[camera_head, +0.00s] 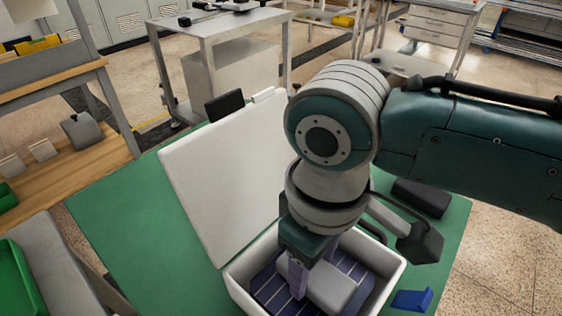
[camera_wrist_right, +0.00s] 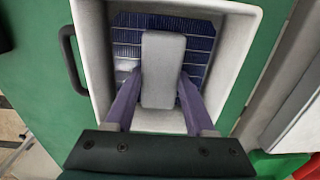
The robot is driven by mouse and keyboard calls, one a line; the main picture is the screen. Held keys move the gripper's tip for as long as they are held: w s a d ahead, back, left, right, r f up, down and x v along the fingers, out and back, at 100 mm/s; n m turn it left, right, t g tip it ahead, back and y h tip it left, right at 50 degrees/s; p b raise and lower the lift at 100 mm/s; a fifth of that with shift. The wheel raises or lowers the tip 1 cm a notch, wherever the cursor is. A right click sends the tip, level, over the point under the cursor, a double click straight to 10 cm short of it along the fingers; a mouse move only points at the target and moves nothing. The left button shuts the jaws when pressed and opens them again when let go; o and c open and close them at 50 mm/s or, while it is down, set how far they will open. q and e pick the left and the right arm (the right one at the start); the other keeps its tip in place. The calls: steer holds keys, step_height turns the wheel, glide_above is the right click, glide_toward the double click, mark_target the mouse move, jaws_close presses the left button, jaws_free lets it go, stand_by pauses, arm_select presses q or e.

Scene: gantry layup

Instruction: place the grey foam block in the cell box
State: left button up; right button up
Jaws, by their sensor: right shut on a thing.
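The grey foam block (camera_head: 332,287) is between the walls of the cell box, over blue gridded cells (camera_head: 270,291). It also shows in the right wrist view (camera_wrist_right: 163,70), upright in the picture. The cell box (camera_head: 391,281) is an open white box with a dark side handle (camera_wrist_right: 70,60). My right gripper (camera_wrist_right: 160,88) points down into the box, its purple fingers shut on the block's two sides. In the head view one finger (camera_head: 298,281) shows beside the block. I cannot tell whether the block touches the cells. My left gripper is not in view.
The box stands on a green surface (camera_head: 140,215). A large white panel (camera_head: 225,170) lies behind and left of it. A dark block (camera_head: 421,197) sits behind right, and a small blue block (camera_head: 411,299) sits right of the box. The green surface is clear at left.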

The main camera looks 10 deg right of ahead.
steer(key=shift+f, duration=0.1)
steer(key=o, duration=1.3)
step_height(320, 180, up, 11)
steer(key=p, duration=0.3)
steer(key=s+a+f+m+t+y, duration=0.1)
steer(key=s+a+t+y, duration=0.15)
steer(key=s, duration=0.35)
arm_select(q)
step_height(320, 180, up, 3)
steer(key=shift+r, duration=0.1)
arm_select(e)
steer(key=s+d+m, duration=0.1)
steer(key=s+d, duration=0.1)
steer(key=d, duration=0.2)
steer(key=s+d+m+h, duration=0.1)
steer(key=s+d, duration=0.1)
steer(key=d, duration=0.2)
steer(key=s+d+m+t+h, duration=0.1)
steer(key=s+d+m, duration=0.1)
steer(key=d, duration=0.2)
steer(key=shift+s+d+f, duration=0.1)
steer(key=shift+s+f, duration=0.1)
steer(key=shift+s, duration=0.15)
